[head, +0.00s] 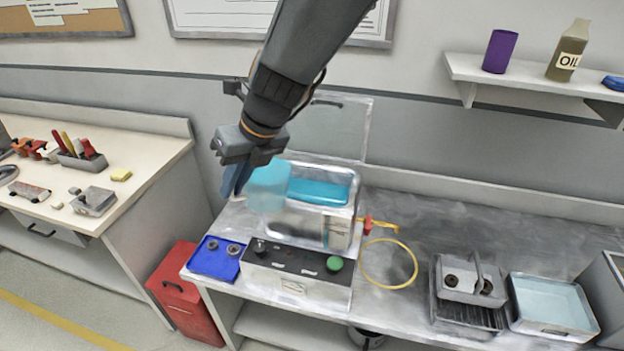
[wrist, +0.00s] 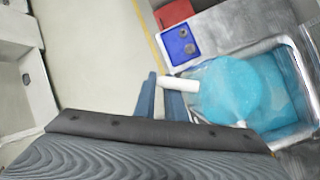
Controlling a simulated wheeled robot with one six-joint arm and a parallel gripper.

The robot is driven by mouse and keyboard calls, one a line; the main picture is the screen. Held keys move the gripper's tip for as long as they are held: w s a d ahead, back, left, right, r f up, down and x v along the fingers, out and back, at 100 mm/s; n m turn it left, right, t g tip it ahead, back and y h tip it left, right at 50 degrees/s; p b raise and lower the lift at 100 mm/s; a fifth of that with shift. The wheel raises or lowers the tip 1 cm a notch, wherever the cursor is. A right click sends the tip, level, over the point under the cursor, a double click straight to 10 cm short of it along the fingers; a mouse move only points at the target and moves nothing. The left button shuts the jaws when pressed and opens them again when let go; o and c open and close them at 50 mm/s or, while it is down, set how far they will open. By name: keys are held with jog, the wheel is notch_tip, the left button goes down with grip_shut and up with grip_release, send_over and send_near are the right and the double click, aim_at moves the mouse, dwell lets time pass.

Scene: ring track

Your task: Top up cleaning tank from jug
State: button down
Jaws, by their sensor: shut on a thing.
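The jug (head: 268,188) is translucent and holds blue liquid. My gripper (head: 236,180) is shut on its pale handle (wrist: 178,85), and the fingers show on either side of the handle in the wrist view. The cleaning tank (head: 300,228) is a metal basin with blue liquid (head: 322,191) inside and its lid (head: 338,125) raised behind. The jug overlaps the tank's left end in the head view. In the wrist view the jug (wrist: 228,88) covers part of the tank's liquid (wrist: 275,85). I cannot tell whether liquid is flowing.
A control box (head: 300,270) with a green button stands before the tank. A blue tray (head: 216,258) with small metal parts lies left of it. A yellow hose loop (head: 390,264), a parts basket (head: 470,282) and a shallow tray (head: 552,305) are to the right. A red cabinet (head: 186,292) stands at lower left.

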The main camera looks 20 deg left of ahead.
jog(key=shift+s+a+f+t+h, duration=0.15)
jog(key=shift+s+f+t, duration=0.1)
jog(key=shift+f, duration=0.25)
jog(key=shift+s+a+f+t+h, duration=0.15)
jog(key=shift+s+f+t, duration=0.1)
jog(key=shift+f, duration=0.2)
jog(key=shift+s+a+f+n+t+h, duration=0.1)
jog(key=shift+s+f+n+t+h, duration=0.1)
jog(key=shift+f+t, duration=0.35)
jog(key=shift+s+a+f+n+t+h, duration=0.15)
jog(key=shift+f+t, duration=0.1)
jog(key=shift+f, duration=0.45)
jog(key=shift+s, duration=0.15)
